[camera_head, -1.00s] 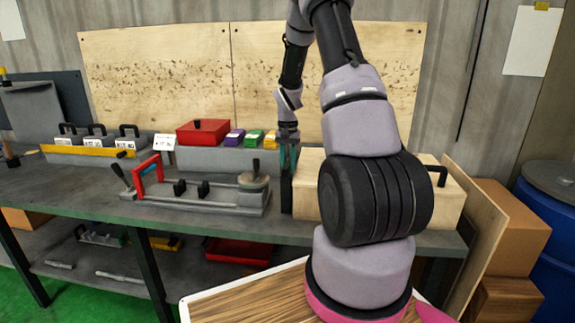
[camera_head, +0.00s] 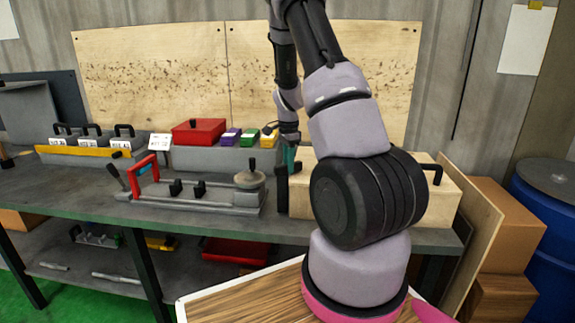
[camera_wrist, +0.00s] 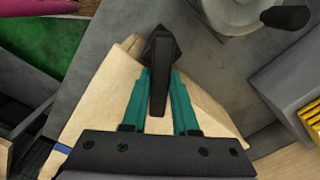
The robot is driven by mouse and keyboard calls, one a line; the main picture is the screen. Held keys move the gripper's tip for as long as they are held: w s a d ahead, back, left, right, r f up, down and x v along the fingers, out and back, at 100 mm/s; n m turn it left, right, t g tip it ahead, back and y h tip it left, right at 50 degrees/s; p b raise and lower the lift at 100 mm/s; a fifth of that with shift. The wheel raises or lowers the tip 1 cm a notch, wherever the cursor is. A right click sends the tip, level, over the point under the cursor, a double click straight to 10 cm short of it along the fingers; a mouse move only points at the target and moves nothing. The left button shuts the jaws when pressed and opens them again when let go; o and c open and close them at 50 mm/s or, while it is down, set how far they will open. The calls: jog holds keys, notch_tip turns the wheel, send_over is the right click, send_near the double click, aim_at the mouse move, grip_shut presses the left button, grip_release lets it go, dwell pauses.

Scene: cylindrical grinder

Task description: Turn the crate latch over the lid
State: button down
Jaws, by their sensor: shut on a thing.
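The crate (camera_head: 320,200) is a pale wooden box at the right of the bench in the head view, partly hidden by my arm. Its lid has a black handle (camera_head: 432,170). The dark latch (camera_head: 282,190) stands at the crate's left end. My gripper (camera_head: 290,157), with teal fingers, is at the latch's upper part. In the wrist view the black latch (camera_wrist: 158,80) lies between the fingers of my gripper (camera_wrist: 158,88), which is shut on it. The crate's pale wood (camera_wrist: 90,120) shows behind it. The contact faces cannot be seen clearly.
Left of the crate is a grey fixture (camera_head: 190,200) with a red handle and a round knob. Behind it stand a red box (camera_head: 198,132) and small coloured blocks (camera_head: 250,136). A wooden panel (camera_head: 480,215) leans at the bench's right end.

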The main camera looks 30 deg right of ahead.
jog(key=shift+s+m, duration=0.25)
jog(key=shift+m, duration=1.25)
jog(key=c, duration=0.7)
grip_release()
notch_tip(320, 180, up, 11)
jog(key=shift+f, duration=0.1)
